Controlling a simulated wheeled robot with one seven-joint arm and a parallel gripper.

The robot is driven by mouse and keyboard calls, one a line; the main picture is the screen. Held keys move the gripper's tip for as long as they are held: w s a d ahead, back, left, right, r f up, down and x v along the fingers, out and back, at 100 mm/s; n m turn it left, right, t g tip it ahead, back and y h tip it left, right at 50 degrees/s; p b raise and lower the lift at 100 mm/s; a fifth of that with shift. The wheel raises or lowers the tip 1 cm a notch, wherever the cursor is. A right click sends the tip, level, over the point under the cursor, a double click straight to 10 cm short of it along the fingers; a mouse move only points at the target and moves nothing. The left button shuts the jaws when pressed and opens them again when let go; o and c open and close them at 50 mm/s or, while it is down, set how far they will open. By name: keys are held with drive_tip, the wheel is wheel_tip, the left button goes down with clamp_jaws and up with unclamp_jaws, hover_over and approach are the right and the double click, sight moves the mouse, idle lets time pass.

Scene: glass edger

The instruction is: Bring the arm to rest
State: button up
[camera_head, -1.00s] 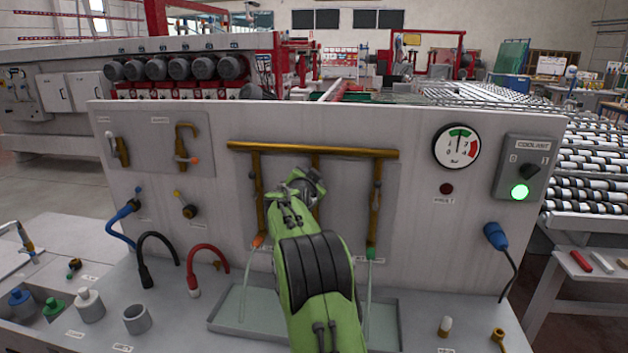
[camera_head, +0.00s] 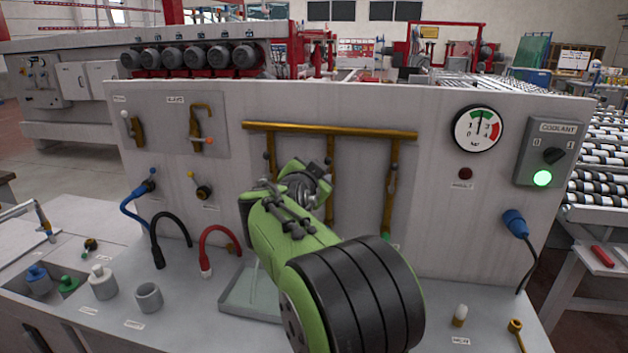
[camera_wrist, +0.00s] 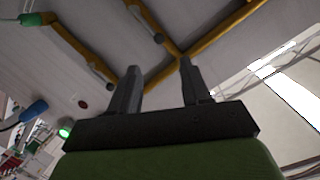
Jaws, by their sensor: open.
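My gripper (camera_wrist: 158,88) shows in the wrist view with its two dark fingers apart and nothing between them. Beyond the fingers are the grey panel and its brass pipes (camera_wrist: 213,38). In the head view my green arm rises from the bottom middle and bends in front of the panel (camera_head: 440,215). The gripper's fingers are hidden there behind the arm. The brass manifold (camera_head: 330,130) runs across the panel behind and above my wrist. I cannot tell the exact gap between the wrist and the pipes.
A pressure gauge (camera_head: 478,129) and a coolant switch box (camera_head: 551,152) with a lit green lamp are at the right. A blue plug (camera_head: 514,223) hangs below. Hoses, bottles and a grey cup (camera_head: 148,297) stand at the left. A shallow tray (camera_head: 238,300) lies under the pipes.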

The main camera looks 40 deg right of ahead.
drive_tip(key=shift+s+a+r, duration=0.1)
drive_tip(key=shift+s+a, duration=0.25)
drive_tip(key=s+a+f+n+g+y, duration=0.1)
drive_tip(key=s+a+f+n+y, duration=0.3)
drive_tip(key=s+a, duration=0.4)
drive_tip(key=s+a+f+n+g+y, duration=0.2)
drive_tip(key=s+a+f+n+y, duration=0.2)
drive_tip(key=s+a, duration=0.5)
drive_tip(key=s+a+f+n+g+y, duration=0.1)
drive_tip(key=s+a+f+n+y, duration=0.3)
drive_tip(key=s+a+f+n, duration=0.3)
drive_tip(key=s+a+n, duration=0.1)
drive_tip(key=s+a, duration=0.1)
drive_tip(key=s, duration=0.1)
drive_tip(key=shift+s+a+f+n, duration=0.25)
drive_tip(key=shift+s+f+n, duration=0.05)
drive_tip(key=shift+s+n, duration=0.1)
